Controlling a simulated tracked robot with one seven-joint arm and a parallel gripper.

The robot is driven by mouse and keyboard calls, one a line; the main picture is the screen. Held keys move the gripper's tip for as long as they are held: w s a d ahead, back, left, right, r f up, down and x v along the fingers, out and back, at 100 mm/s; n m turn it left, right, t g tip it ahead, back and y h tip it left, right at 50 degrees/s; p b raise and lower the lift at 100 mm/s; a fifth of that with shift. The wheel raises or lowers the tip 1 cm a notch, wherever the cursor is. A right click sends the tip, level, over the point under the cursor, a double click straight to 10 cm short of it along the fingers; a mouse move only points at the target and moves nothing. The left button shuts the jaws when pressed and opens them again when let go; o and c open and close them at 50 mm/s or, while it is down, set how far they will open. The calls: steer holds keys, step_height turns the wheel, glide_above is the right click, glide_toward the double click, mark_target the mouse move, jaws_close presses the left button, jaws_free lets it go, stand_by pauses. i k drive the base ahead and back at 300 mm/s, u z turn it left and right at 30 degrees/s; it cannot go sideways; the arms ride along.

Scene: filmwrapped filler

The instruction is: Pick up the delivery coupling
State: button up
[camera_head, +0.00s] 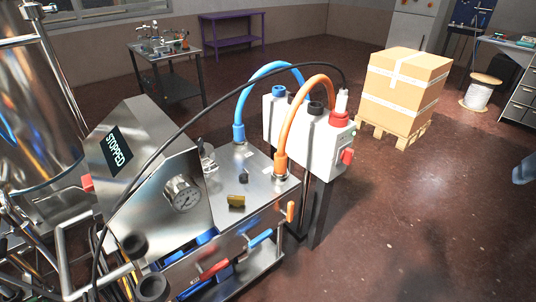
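No part in view is labelled as the delivery coupling, and I cannot tell which one it is. On the steel machine top (225,178) lie a small brass-yellow piece (236,201) and a small dark piece (244,178). A shiny metal fitting (208,155) stands near the sloped panel. A blue hose (243,100) and an orange hose (299,95) arch from collars on the steel top to the white box behind. The blue collar (239,133) and orange collar (281,164) are seated on the top. My gripper is not in view.
A black cable crosses the machine. The white box (300,135) with red parts stands behind. A carton on a pallet (381,133), a steel table (169,84) and a purple bench (231,40) stand farther back.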

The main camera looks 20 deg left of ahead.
mark_target(280, 169)
steer(key=u, duration=0.35)
steer(key=i, duration=0.85)
steer(key=u, duration=0.15)
